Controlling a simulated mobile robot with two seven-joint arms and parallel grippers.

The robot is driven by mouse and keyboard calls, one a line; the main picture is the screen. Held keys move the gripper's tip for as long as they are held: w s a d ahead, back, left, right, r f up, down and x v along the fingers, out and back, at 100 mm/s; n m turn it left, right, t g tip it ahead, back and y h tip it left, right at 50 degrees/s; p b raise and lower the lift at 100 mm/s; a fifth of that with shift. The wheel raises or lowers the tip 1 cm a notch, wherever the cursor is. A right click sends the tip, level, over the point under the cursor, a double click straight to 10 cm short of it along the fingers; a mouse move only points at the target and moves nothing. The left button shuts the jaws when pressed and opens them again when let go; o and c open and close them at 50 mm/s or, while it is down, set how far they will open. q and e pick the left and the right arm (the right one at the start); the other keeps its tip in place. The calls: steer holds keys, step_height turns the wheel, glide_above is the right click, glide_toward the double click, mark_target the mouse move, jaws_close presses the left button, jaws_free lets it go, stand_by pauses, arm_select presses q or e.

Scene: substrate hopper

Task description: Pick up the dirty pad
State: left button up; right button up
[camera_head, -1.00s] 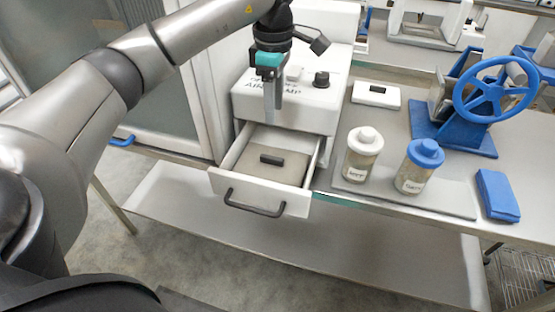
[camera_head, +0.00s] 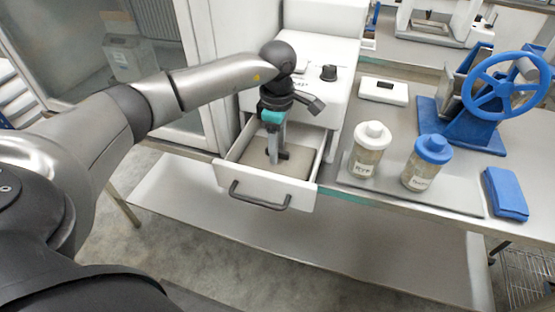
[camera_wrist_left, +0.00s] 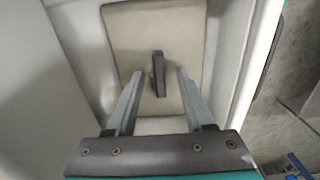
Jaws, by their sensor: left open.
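The dirty pad (camera_head: 262,184) is a flat tan-brown block with a dark handle (camera_wrist_left: 158,74) on top. It lies inside the open white drawer (camera_head: 304,196). My left gripper (camera_head: 274,160) reaches down into the drawer, over the pad. In the left wrist view my left gripper (camera_wrist_left: 155,76) is open, with one finger on each side of the dark handle and a gap to both. I cannot tell how far the fingertips are above the pad. My right gripper is not in view.
The drawer's dark front handle (camera_head: 258,196) faces me. On the bench stand a white-lidded jar (camera_head: 369,150), a blue-lidded jar (camera_head: 427,162) and a blue cloth (camera_head: 506,193). A white pad with a dark handle (camera_head: 383,90) lies behind them, beside a blue handwheel press (camera_head: 497,90).

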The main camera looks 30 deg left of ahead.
arm_select(q)
jaws_close()
stand_by(0.4)
